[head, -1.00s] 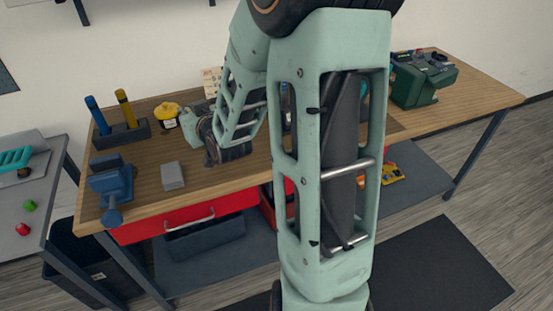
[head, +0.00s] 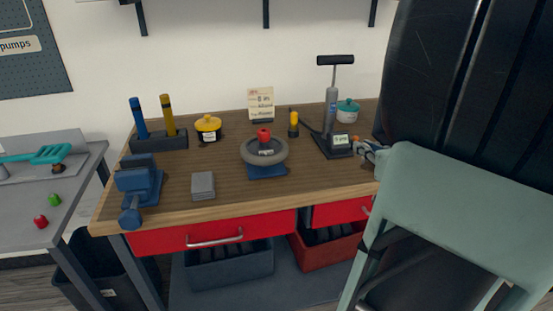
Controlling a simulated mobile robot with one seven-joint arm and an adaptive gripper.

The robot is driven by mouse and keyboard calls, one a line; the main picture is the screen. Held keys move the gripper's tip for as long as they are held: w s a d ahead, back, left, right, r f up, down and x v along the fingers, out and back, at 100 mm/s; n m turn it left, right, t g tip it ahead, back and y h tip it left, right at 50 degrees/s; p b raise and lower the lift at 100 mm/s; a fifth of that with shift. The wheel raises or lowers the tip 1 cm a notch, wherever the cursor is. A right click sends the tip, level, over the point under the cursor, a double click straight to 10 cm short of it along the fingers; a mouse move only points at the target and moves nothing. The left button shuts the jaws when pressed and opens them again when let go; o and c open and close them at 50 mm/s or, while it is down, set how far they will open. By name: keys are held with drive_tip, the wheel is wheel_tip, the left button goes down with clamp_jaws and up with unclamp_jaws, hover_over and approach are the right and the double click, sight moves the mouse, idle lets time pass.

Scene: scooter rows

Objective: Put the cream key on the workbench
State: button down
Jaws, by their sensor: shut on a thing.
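The workbench (head: 330,177) has a wooden top and red drawers, and it fills the middle of the head view. I cannot make out a cream key anywhere in this view. My arm's large pale green and black links cover the right side of the picture and hide the bench's right part. A small grey part (head: 367,150) shows at the links' left edge, beside the pump, too small to identify.
Bare wood lies along the front right. A grey side table (head: 25,210) stands left.

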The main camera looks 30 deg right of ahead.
drive_tip(key=w+f+b, duration=0.1)
drive_tip(key=w+f, duration=0.2)
drive_tip(key=w, duration=0.1)
drive_tip(key=w+f+b, duration=0.2)
drive_tip(key=w+f, duration=0.1)
drive_tip(key=w, duration=0.1)
drive_tip(key=w+a+f+b, duration=0.1)
drive_tip(key=w+f, duration=0.2)
drive_tip(key=w, duration=0.1)
drive_tip(key=shift+w+b, duration=0.35)
drive_tip(key=shift+w, duration=0.05)
drive_tip(key=shift+w+f+b, duration=0.2)
drive_tip(key=shift+f+b, duration=0.2)
drive_tip(key=shift+f, duration=0.55)
drive_tip(key=shift+w+f+b, duration=0.2)
drive_tip(key=shift+f+b, duration=0.2)
drive_tip(key=shift+f, duration=0.55)
drive_tip(key=shift+f, duration=0.1)
drive_tip(key=shift+f, duration=0.15)
drive_tip(key=c, duration=2)
unclamp_jaws()
drive_tip(key=shift+o, duration=0.2)
